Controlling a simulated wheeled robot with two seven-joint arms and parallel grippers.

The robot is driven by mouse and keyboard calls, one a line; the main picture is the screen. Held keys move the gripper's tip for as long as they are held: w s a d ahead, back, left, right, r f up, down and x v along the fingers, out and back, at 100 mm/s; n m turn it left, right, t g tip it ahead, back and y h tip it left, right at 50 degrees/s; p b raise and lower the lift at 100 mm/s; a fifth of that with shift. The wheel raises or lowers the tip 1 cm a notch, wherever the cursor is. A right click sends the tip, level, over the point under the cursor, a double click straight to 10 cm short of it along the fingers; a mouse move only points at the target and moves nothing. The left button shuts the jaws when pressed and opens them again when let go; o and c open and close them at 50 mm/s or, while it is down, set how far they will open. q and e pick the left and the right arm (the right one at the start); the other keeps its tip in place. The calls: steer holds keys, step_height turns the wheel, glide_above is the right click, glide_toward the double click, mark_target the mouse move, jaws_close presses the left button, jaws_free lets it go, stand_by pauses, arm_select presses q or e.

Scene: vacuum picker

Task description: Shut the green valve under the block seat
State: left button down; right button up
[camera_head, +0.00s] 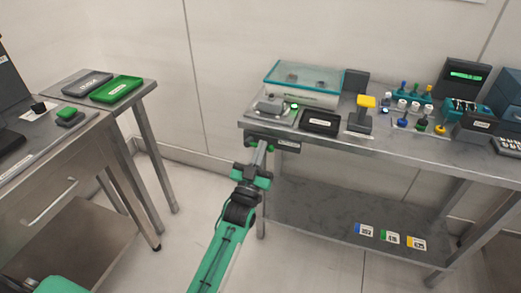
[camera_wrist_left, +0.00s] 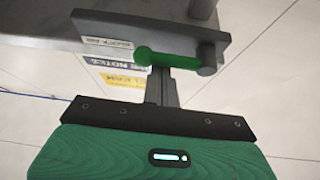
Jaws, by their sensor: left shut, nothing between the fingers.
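The green valve handle (camera_wrist_left: 168,60) lies roughly crosswise along a grey plate (camera_wrist_left: 120,33) under the bench edge in the left wrist view. A round grey knob (camera_wrist_left: 208,58) is at its right end. In the head view the plate (camera_head: 288,145) hangs below the front left corner of the bench, under a grey seat (camera_head: 270,107) with a small green light; the handle is mostly hidden there. My left gripper (camera_head: 262,150) is shut and empty, reaching up to the plate. Its fingertips (camera_wrist_left: 160,74) are at the handle, partly behind it; contact is unclear. My right gripper is out of view.
The bench (camera_head: 340,142) carries a teal-lidded case (camera_head: 303,77), a black tray (camera_head: 320,122), a yellow-topped stand (camera_head: 366,101) and several small bottles. A lower shelf (camera_head: 330,212) holds labelled cards. Another bench (camera_head: 50,150) stands at left; the floor between is clear.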

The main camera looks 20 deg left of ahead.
arm_select(q)
steer(key=shift+m+h, duration=0.4)
steer(key=shift+m, duration=0.1)
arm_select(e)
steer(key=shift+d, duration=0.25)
